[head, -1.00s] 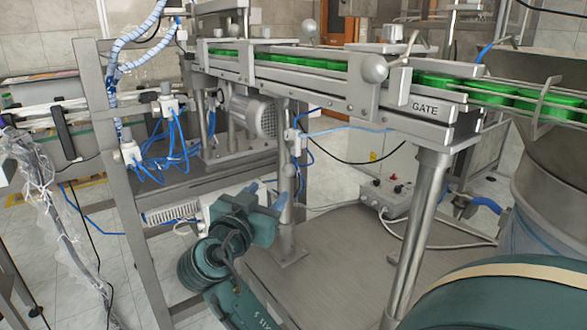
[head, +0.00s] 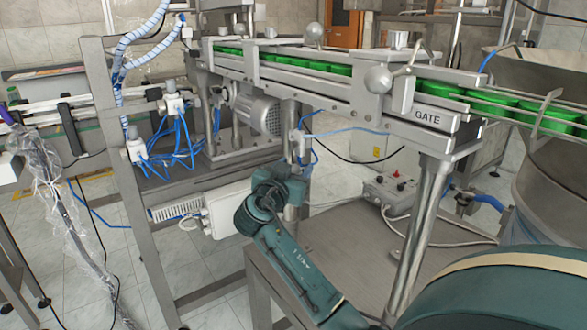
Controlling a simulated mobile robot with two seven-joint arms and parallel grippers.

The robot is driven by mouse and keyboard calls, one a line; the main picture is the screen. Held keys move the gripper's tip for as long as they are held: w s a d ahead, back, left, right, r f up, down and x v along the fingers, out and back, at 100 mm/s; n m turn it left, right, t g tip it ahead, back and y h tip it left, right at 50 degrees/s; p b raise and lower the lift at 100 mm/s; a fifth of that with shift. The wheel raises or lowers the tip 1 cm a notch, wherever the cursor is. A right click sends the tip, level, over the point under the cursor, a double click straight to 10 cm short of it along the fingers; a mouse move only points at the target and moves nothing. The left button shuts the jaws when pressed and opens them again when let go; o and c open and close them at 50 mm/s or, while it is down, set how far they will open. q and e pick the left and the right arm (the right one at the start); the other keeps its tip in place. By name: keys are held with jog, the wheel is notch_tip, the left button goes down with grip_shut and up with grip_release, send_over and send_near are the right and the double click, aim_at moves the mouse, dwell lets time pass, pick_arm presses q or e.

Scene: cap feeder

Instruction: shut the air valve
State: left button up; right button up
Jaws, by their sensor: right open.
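A small pale fitting (head: 298,142) with blue air hoses is on the steel post under the conveyor in the head view. It looks like the air valve, but its handle position is too small to tell. My right gripper (head: 291,178) is open, just below the fitting in the picture and in front of the post. My wrist hides most of its fingers, and I cannot tell whether they touch anything. My left gripper is not in view.
The conveyor (head: 345,95) with green caps (head: 320,68) runs above my right gripper. A white box (head: 232,205) is to its left, and a grey box with a red knob (head: 398,188) is to its right. More white fittings with blue hoses (head: 172,106) are on the left frame.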

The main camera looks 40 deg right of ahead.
jog(key=shift+c, duration=0.3)
grip_shut()
dwell(0.4)
